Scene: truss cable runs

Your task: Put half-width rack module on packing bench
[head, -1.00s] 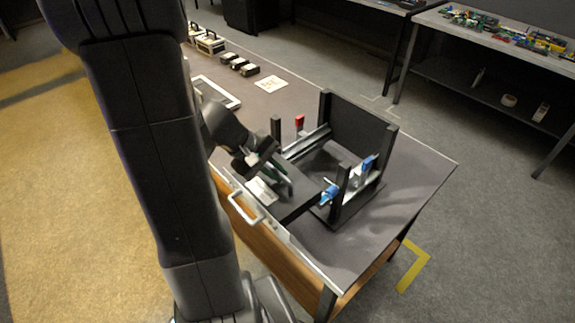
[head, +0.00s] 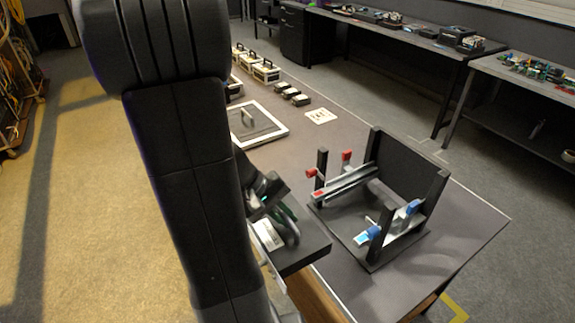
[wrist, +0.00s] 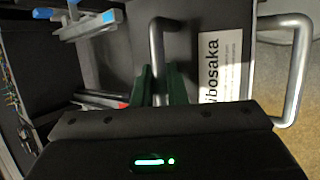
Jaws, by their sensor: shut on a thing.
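The half-width rack module (head: 308,250) is a dark flat box with two silver handles and a white label (wrist: 222,65). My gripper (wrist: 161,88) has its green fingers shut on one of the handles (wrist: 156,38). In the head view the gripper (head: 278,212) is partly behind my own arm, which also hides part of the module. The module is held out in front of the open black rack frame (head: 437,200), clear of its rails, near the front edge of a grey-topped bench (head: 465,225). I cannot tell which bench is the packing bench.
The rack frame has red-tipped (head: 311,172) and blue-tipped (head: 374,231) rails. A white-bordered square (head: 283,131) with a handle, a white card (head: 320,116) and several small cases (head: 266,72) lie farther along. Another bench (head: 475,57) with parts runs behind. The floor at left is open.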

